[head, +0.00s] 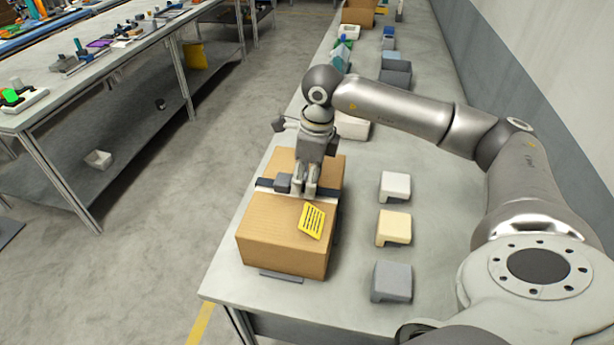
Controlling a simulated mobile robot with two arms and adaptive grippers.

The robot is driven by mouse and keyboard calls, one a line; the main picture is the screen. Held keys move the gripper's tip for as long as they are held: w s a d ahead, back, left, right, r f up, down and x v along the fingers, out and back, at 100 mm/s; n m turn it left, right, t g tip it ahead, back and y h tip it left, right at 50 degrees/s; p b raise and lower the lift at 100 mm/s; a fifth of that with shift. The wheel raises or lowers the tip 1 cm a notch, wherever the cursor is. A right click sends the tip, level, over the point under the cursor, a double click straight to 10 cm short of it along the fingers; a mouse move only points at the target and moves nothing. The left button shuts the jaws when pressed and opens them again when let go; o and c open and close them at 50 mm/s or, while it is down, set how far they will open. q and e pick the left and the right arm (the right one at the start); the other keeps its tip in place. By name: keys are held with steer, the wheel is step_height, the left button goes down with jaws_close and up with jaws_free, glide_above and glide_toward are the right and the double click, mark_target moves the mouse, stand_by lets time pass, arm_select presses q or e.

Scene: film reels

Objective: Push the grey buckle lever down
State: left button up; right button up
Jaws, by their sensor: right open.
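The grey buckle (283,182) sits on a dark and white strap (325,200) that crosses the top of a cardboard box (270,225). Its lever cannot be told apart clearly at this size. My right gripper (304,192) points down just right of the buckle, with its fingertips at or just above the strap. Its fingers are a little apart and nothing shows between them. I cannot tell whether a finger touches the buckle. My left gripper is not in view.
The box, with a yellow label (312,221), stands on a long grey table (350,270). White (395,186), cream (394,227) and grey (391,281) blocks stand to its right. More items lie farther back. A cluttered bench (110,60) is across the aisle.

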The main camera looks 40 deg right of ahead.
step_height(320, 180, up, 12)
steer(key=s, duration=0.1)
steer(key=shift+d, duration=0.45)
steer(key=shift+s+f, duration=0.1)
